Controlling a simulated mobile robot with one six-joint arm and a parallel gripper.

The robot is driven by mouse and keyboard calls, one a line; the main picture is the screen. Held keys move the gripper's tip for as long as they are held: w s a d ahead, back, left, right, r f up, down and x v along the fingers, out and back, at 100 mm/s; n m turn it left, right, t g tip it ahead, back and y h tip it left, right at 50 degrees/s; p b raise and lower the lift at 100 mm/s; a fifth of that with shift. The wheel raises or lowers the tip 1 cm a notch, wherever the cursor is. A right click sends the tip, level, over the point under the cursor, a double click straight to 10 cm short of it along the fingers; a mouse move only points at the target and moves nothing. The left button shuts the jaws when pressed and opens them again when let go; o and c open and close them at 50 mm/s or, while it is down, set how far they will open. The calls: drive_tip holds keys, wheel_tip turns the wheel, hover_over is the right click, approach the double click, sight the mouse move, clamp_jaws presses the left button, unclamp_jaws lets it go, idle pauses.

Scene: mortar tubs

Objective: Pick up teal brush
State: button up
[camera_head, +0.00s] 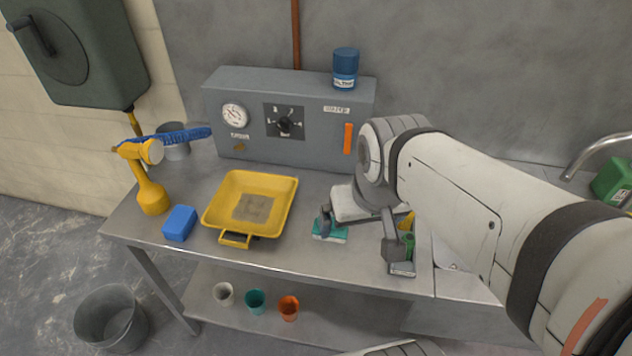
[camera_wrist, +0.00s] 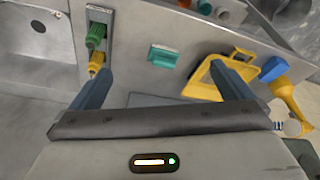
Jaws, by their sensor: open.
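The teal brush (camera_head: 338,233) lies on the metal bench, right of the yellow tray. One finger of my gripper (camera_head: 362,242) partly covers it in the head view. In the wrist view the teal brush (camera_wrist: 163,56) shows whole, beyond and between the fingertips, with a pale strip along its edge. My gripper (camera_wrist: 162,82) is open, its two fingers wide apart with nothing between them. The brush is apart from both fingers in the wrist view.
A green and yellow item (camera_wrist: 96,40) lies near the left finger in the wrist view. A grey control box (camera_head: 300,151) stands behind.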

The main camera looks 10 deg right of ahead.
drive_tip(key=shift+c, duration=0.3)
drive_tip(key=shift+w, duration=0.1)
drive_tip(key=shift+c, duration=0.8)
drive_tip(key=shift+w, duration=0.3)
drive_tip(key=m+g+p, duration=0.2)
drive_tip(key=m+g, duration=0.1)
drive_tip(key=m, duration=0.1)
hover_over(339, 235)
drive_tip(key=w+a, duration=0.1)
drive_tip(key=w, duration=0.1)
wheel_tip(339, 235, down, 14)
drive_tip(key=shift+a+r, duration=0.1)
drive_tip(key=shift+r, duration=0.1)
drive_tip(key=shift+m, duration=0.3)
drive_tip(key=shift+w+a+f+p, duration=0.15)
drive_tip(key=shift+f+p, duration=0.3)
drive_tip(key=shift+f, duration=0.95)
drive_tip(key=shift+w+d+f+p, duration=0.15)
drive_tip(key=shift+f+p, duration=0.25)
drive_tip(key=shift+f, duration=0.95)
drive_tip(key=shift+w+a+f+p, duration=0.2)
drive_tip(key=shift+f+p, duration=0.25)
drive_tip(key=shift+f, duration=0.95)
drive_tip(key=shift+w, duration=0.1)
drive_tip(key=shift+c, duration=0.3)
